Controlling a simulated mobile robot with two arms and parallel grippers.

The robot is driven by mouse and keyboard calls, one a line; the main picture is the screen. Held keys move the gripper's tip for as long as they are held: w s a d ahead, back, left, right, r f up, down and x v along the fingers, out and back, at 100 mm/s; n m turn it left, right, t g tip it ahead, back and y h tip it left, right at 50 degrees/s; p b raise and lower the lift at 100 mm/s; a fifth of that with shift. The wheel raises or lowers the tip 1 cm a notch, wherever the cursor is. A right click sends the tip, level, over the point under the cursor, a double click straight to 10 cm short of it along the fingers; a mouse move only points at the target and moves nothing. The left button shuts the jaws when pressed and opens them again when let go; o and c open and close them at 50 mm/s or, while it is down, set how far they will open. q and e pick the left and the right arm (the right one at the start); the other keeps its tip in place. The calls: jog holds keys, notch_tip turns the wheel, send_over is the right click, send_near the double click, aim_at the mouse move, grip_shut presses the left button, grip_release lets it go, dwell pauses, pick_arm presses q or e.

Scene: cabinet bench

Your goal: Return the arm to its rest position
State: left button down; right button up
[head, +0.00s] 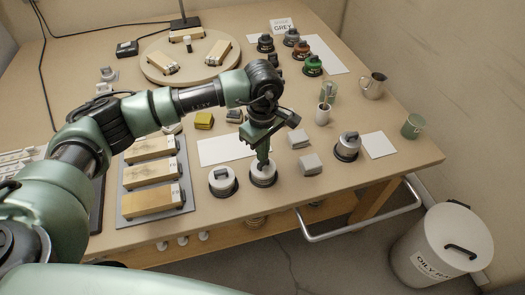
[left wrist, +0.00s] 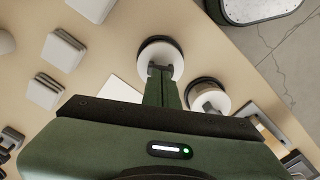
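My left arm reaches across the bench from the left in the head view. My left gripper (head: 263,160) points down at a round white-topped pot (head: 263,177) with a dark rim near the bench's front edge. In the left wrist view, the narrow green fingers (left wrist: 161,72) come down at the dark handle of this pot (left wrist: 170,52). The fingers look close together, but I cannot tell whether they grip the handle or only stand at it. The pot appears to stand on the bench. My right gripper is not in view.
A similar pot (head: 222,182) stands close on the left, another (head: 347,148) to the right. Grey blocks (head: 310,165), a white sheet (head: 222,150), a tray of wooden boards (head: 152,172), a mug (head: 412,127) and a jug (head: 373,86) are around. A bin (head: 440,245) stands on the floor.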

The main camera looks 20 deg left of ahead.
pick_arm(q)
jog(key=shift+f+b, duration=0.3)
jog(key=shift+f, duration=0.1)
jog(key=shift+r+p, duration=1.65)
jog(key=shift+r, duration=1.9)
jog(key=shift+d, duration=0.1)
